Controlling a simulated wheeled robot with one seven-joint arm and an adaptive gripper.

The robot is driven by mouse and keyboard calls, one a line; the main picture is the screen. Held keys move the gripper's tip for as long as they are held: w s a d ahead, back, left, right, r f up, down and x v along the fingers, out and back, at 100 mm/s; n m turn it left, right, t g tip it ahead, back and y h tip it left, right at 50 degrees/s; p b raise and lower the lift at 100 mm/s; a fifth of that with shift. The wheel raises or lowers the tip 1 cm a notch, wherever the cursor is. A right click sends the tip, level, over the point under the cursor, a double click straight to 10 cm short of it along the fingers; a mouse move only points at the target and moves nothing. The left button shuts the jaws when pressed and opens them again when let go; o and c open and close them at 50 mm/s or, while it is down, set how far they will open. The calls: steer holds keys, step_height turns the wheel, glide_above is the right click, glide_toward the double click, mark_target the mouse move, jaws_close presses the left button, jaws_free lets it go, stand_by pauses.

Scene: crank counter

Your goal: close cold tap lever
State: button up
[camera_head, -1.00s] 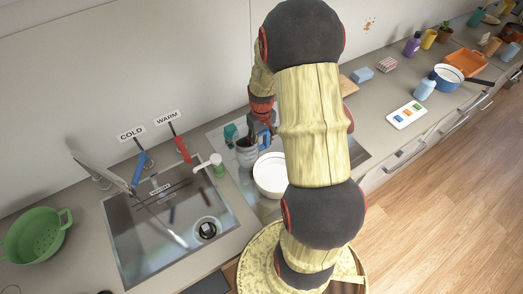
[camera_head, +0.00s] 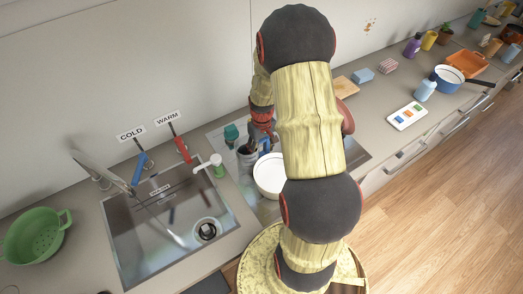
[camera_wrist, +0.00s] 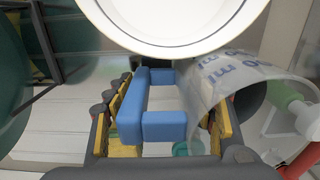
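The blue cold tap lever (camera_head: 139,168) stands at the back of the sink, slanted, below the COLD sign (camera_head: 131,134). My gripper (camera_head: 264,136) is well to its right, low over the counter beside a grey container (camera_head: 247,153), partly hidden by my arm. In the wrist view my gripper (camera_wrist: 168,118) has its fingers apart around a blue handle-shaped piece (camera_wrist: 135,113). A gap shows between that piece and the right finger, so I see no firm grip. The cold lever is not recognisable in the wrist view.
The red warm lever (camera_head: 182,149) and a white spout (camera_head: 207,162) stand right of the cold lever. A white bowl (camera_head: 270,184) is close to my gripper. The sink (camera_head: 150,240) and a green colander (camera_head: 37,237) lie to the left.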

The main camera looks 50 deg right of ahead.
steer(key=shift+o, duration=0.7)
